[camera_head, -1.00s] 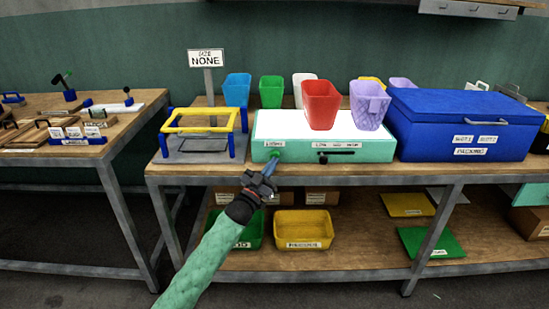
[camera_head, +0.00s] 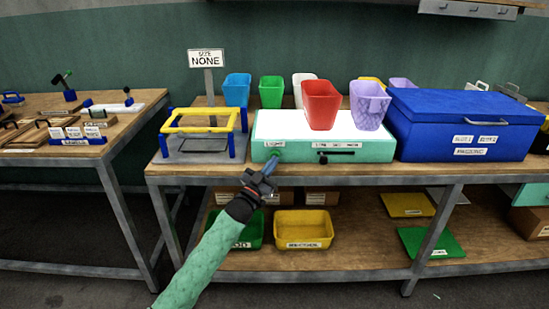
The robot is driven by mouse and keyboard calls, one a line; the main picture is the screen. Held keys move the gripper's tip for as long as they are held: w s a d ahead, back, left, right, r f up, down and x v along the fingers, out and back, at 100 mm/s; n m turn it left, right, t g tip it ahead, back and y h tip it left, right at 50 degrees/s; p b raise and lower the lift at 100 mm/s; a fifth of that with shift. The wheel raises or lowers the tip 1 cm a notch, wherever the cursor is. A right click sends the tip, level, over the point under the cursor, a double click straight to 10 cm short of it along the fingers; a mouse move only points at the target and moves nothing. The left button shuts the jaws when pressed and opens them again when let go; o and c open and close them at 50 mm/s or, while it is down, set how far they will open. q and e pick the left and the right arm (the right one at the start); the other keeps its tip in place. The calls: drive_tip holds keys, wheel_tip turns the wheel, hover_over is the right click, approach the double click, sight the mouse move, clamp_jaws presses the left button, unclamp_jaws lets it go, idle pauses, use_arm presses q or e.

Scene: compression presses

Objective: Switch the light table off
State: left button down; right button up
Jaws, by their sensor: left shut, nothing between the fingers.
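The light table (camera_head: 225,0) is not at the wall; the light table body (camera_head: 360,150) is a mint-green box on the bench with a bright white glowing top. On its front are a "LIGHT" label, a green button (camera_head: 275,155) below it, and a black slider (camera_head: 337,157) further right. My left gripper (camera_head: 272,167) is shut and empty, its fingertips at the button; I cannot tell if they touch it. The fingers partly cover the button. My right gripper is not in view.
A red cup (camera_head: 320,105) and a lilac cup (camera_head: 369,107) stand on the lit top. A blue and yellow frame (camera_head: 202,121) stands to the left, a blue chest (camera_head: 460,125) to the right. Bins sit on the shelf below.

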use_arm(q)
drive_tip(key=shift+w+a+r, duration=0.1)
drive_tip(key=shift+w+r, duration=0.1)
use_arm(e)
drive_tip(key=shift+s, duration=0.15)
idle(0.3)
